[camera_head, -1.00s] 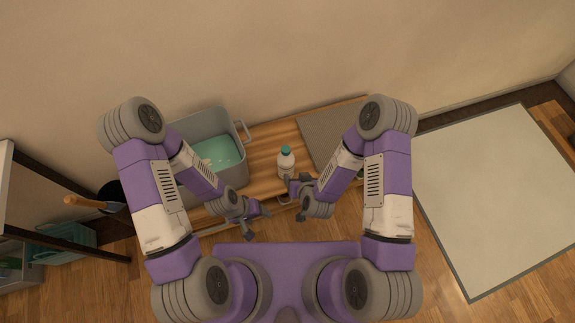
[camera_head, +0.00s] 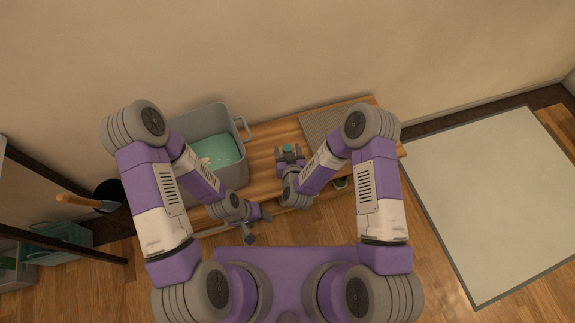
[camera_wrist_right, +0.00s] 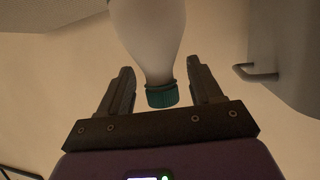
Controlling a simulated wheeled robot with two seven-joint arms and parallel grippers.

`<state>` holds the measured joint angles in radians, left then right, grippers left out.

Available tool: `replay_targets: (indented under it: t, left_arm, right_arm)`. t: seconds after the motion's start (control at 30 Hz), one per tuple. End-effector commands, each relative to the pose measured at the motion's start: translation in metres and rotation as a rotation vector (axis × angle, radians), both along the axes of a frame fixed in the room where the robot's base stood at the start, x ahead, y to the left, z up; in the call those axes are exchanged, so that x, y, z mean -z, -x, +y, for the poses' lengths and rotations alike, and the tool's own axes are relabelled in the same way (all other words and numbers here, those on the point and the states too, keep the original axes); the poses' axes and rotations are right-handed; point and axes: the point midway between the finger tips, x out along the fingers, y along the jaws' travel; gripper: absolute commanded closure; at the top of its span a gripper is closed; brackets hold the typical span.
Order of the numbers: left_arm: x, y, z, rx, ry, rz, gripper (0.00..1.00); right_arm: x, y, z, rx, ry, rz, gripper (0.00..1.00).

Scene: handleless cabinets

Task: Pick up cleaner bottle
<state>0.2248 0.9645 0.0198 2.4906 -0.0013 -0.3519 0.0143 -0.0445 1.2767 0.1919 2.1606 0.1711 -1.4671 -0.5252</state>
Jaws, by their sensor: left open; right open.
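The cleaner bottle is white with a teal cap (camera_head: 287,148). In the head view only its cap shows clearly, between the fingers of my right gripper (camera_head: 290,155); its body is hidden. In the right wrist view the white bottle (camera_wrist_right: 150,40) stands between the two open fingers of the right gripper (camera_wrist_right: 160,88), with a gap on both sides of its neck. My left gripper (camera_head: 258,226) is open and empty, low in front of the wooden counter (camera_head: 262,165), left of the bottle.
A grey tub (camera_head: 205,118) with teal contents and a side handle stands on the counter to the left. A ribbed grey mat (camera_head: 322,124) lies to the right of the bottle. A pale rug (camera_head: 490,200) covers the floor at right.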

Motion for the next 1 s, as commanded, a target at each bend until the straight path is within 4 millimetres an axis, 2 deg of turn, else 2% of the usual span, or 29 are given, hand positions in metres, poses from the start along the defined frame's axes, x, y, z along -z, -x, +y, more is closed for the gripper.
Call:
replay_targets:
  t: [0.27, 0.67, 1.0]
  left_arm:
    - [0.0004, 0.0, 0.0, 0.0, 0.0, 0.0, 0.37]
    - [0.0004, 0.0, 0.0, 0.0, 0.0, 0.0, 0.37]
    - [0.0005, 0.0, 0.0, 0.0, 0.0, 0.0, 0.37]
  right_arm:
    - [0.0005, -0.0032, 0.0005, -0.001, 0.0, 0.0, 0.37]
    - [0.0007, -0.0028, 0.0004, -0.001, 0.0, 0.001, 0.98]
    - [0.0006, -0.003, 0.0004, -0.001, 0.0, 0.0, 1.0]
